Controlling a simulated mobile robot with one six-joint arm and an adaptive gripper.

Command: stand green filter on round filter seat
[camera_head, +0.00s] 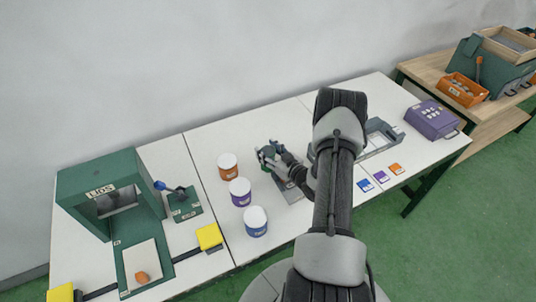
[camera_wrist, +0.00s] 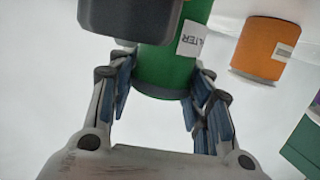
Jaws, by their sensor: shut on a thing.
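The green filter (camera_wrist: 168,72) is a green cylinder with a white label, partly readable. It sits between the fingers of my gripper (camera_wrist: 160,88), which is shut on it. In the head view my gripper (camera_head: 268,156) is over the middle of the white table, and only a little green of the filter (camera_head: 266,168) shows. A grey plate (camera_head: 292,193) lies on the table beside and below the gripper, largely covered by it. I cannot make out a round seat on it. A dark block hides the filter's upper left in the wrist view.
Orange (camera_head: 228,168), purple (camera_head: 240,193) and blue (camera_head: 256,223) labelled cans with white lids stand left of my gripper. The orange can also shows in the wrist view (camera_wrist: 262,52). A green machine (camera_head: 85,190) stands far left, a purple box (camera_head: 432,118) far right.

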